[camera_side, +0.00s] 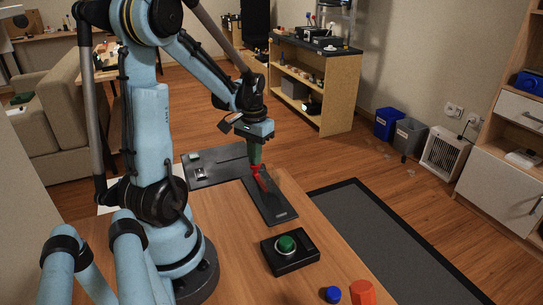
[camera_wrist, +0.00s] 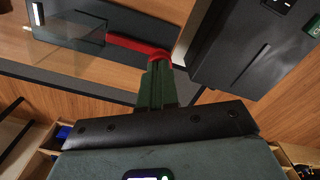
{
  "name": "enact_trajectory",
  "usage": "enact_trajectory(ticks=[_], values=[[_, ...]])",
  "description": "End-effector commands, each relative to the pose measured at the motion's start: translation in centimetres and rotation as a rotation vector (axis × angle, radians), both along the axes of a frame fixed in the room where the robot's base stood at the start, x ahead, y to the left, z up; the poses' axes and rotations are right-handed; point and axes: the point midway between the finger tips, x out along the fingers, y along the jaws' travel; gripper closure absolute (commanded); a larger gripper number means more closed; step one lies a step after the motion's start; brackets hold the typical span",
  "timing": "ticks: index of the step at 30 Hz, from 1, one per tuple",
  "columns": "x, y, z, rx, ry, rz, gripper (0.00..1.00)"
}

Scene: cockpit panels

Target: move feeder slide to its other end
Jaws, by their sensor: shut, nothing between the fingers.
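My gripper (camera_side: 256,160) has green fingers that are shut and empty, pointing down over the panels. In the wrist view the closed fingers (camera_wrist: 158,75) end at the bent end of a red bar (camera_wrist: 132,44). The red bar (camera_side: 260,180) stands on a narrow black panel (camera_side: 272,212); I cannot tell whether the fingers touch it. A wider dark panel (camera_side: 225,171) with a straight slot lies to the left and behind, with a green block (camera_side: 194,156) near its far left corner. Its slot also shows in the wrist view (camera_wrist: 250,62). I cannot tell for certain which part is the feeder slide.
A black box with a green button (camera_side: 286,244) stands nearer on the wooden table (camera_side: 225,230). A blue knob (camera_side: 333,294) and a red-orange piece (camera_side: 363,292) are at the front edge. A dark mat (camera_side: 375,240) lies on the floor to the right.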

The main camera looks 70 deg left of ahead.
Motion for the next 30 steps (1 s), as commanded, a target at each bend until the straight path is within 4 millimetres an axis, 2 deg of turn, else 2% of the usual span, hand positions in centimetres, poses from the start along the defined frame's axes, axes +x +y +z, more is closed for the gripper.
enact_trajectory(ticks=[30], values=[[0.0,0.0,6.2,0.0,0.001,0.0,1.0]])
